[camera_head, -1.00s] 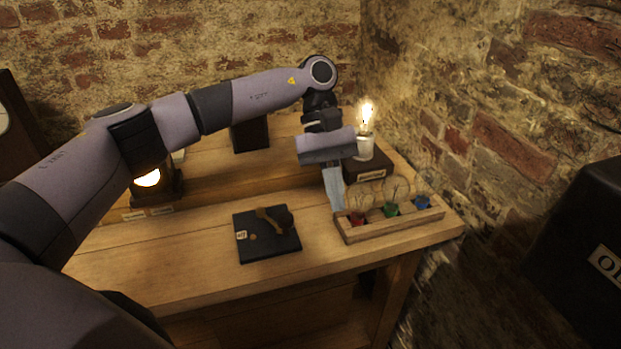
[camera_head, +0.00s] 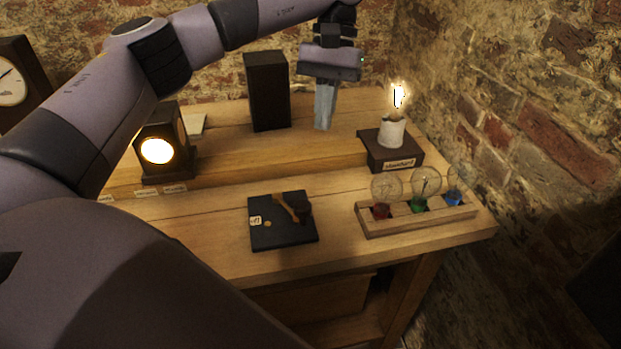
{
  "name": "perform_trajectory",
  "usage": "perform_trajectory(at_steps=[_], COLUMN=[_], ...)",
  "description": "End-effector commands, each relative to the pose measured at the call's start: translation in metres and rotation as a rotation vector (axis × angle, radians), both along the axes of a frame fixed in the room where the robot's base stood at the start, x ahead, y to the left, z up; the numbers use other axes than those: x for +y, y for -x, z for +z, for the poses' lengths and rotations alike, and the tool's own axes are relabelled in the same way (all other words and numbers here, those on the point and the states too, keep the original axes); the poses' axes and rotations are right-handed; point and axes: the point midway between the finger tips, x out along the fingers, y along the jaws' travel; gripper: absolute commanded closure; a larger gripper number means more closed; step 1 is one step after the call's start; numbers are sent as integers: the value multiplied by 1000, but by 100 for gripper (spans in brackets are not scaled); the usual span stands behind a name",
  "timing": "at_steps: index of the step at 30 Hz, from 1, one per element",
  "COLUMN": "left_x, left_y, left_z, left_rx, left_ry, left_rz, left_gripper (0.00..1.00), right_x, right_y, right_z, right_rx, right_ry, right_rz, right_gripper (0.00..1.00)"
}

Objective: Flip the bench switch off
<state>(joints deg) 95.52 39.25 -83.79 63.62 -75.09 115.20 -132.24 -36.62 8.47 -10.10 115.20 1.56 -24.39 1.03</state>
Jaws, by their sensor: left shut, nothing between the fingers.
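The bench switch (camera_head: 283,235) is a dark square plate on the front part of the wooden bench. Its brass lever (camera_head: 286,207) with a dark knob lies tilted across the plate, the knob toward the right. A small white label sits at its left edge. My left gripper (camera_head: 323,127) is shut and empty, pointing down over the back of the bench, behind and above the switch and apart from it. A lit bulb (camera_head: 398,97) glows in a white socket on a dark labelled base (camera_head: 375,153) at the right. My right gripper is not in view.
A wooden rack (camera_head: 368,224) with red, green and blue-based bulbs stands right of the switch. A dark block (camera_head: 267,90) stands at the back. A glowing lamp box (camera_head: 158,150) is at the left. The bench between lamp and switch is mostly clear.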

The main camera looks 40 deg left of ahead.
Motion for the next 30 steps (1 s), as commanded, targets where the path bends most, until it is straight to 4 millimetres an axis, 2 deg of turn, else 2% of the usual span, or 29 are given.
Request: perform_trajectory(at_steps=[1,6,13,21,30], left_x=[0,-4,-9,-18,-22], left_y=[3,14,31,56,68], left_z=[-12,-44,-86,-86,-87], left_rx=[3,4,3,-2,-1], left_ry=[0,2,-1,1,1], left_rz=[-1,-1,-1,1,3], left_gripper=[100,100,100,100,100], right_x=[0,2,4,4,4], right_y=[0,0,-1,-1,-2], right_z=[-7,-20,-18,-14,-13], right_rx=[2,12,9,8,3], right_ry=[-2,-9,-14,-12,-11], right_rz=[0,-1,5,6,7], right_gripper=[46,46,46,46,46])
